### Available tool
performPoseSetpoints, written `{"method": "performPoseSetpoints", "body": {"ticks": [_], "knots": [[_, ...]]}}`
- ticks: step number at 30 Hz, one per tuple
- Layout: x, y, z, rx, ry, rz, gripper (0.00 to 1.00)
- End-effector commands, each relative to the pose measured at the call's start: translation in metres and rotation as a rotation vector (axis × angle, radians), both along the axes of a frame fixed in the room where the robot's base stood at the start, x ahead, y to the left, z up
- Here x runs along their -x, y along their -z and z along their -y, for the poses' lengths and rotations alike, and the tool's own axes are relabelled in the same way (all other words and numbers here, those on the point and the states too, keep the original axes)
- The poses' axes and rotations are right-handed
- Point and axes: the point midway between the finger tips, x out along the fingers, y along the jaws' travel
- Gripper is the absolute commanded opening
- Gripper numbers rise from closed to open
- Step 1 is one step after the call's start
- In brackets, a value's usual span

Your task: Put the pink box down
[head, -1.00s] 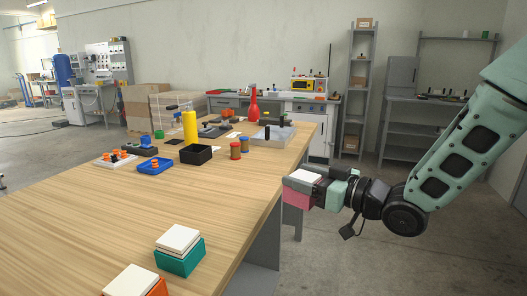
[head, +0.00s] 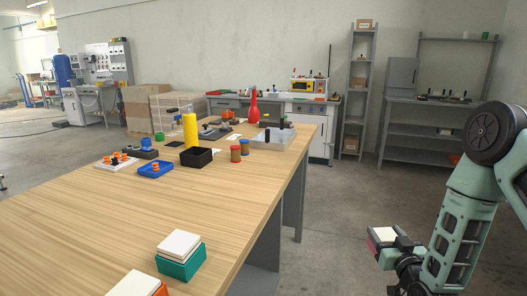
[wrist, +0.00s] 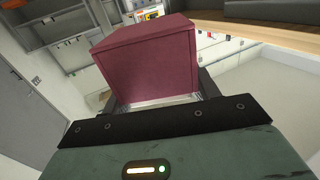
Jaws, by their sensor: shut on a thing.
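The pink box is held in my gripper (head: 392,240), out over the floor to the right of the wooden table (head: 90,220). In the head view only a sliver of its pink side shows, with a white top on it. In the wrist view the pink box (wrist: 150,60) fills the middle, tilted in the picture, between the two dark fingers. My gripper is shut on it. The box is apart from the table and touches nothing else that I can see.
A teal box with a white lid (head: 181,262) and an orange box with a white lid (head: 138,285) stand at the table's near edge. A black tray (head: 196,157), yellow cylinder (head: 190,130) and red bottle (head: 254,108) stand farther back. The table's middle is clear.

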Motion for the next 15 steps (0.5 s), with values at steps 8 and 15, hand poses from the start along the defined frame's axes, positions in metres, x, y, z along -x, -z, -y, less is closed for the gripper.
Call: {"method": "performPoseSetpoints", "body": {"ticks": [8,15], "knots": [[0.039,0.042,0.013,-0.009,-0.046,-0.009,0.34],[0.090,0.061,0.009,-0.013,-0.087,-0.005,0.34]]}}
